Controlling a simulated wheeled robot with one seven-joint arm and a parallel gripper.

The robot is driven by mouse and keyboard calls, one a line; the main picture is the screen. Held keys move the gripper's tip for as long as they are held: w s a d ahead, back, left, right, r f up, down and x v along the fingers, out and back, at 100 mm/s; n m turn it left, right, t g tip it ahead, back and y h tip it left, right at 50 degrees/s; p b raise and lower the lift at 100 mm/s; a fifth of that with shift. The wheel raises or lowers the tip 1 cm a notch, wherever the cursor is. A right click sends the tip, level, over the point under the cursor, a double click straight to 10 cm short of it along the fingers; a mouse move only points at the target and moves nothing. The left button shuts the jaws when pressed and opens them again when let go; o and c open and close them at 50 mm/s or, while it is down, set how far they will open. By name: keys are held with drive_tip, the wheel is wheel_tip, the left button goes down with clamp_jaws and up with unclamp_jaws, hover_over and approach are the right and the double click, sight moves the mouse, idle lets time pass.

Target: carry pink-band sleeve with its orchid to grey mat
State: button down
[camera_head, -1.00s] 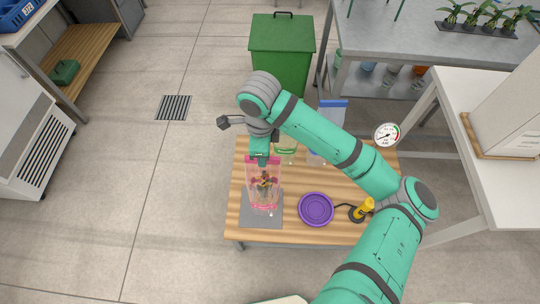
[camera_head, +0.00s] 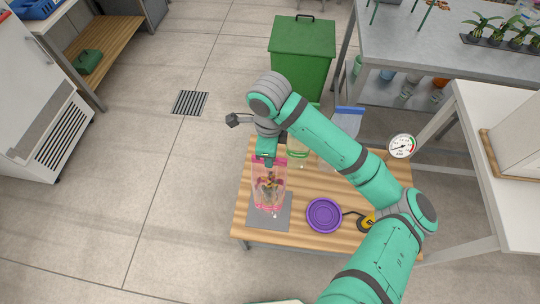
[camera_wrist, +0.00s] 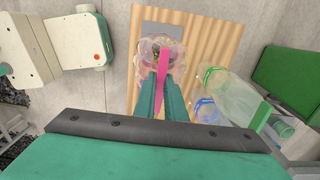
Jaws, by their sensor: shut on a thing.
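The pink-band sleeve (camera_head: 269,190) is clear with pink edges and has an orchid with dark and yellow parts inside. It is upright over the grey mat (camera_head: 284,217) on the wooden table; I cannot tell whether its base touches the mat. My gripper (camera_head: 267,161) is shut on the sleeve's top edge. In the wrist view, my gripper's fingers (camera_wrist: 158,98) close on the pink band (camera_wrist: 163,72), and the grey mat (camera_wrist: 163,29) shows beyond the sleeve. The orchid is partly hidden by the sleeve and fingers.
A purple saucer (camera_head: 324,215) and a yellow tool (camera_head: 368,222) lie right of the mat. A green-band sleeve (camera_head: 298,150) and a blue-band sleeve (camera_head: 346,124) stand behind, partly covered by my arm. A green bin (camera_head: 302,55) stands beyond the table.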

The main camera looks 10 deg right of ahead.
drive_tip(key=shift+f, duration=0.1)
drive_tip(key=shift+f, duration=1.4)
drive_tip(key=shift+f, duration=1)
idle(0.3)
drive_tip(key=c, duration=1.2)
unclamp_jaws()
drive_tip(key=shift+r, duration=0.15)
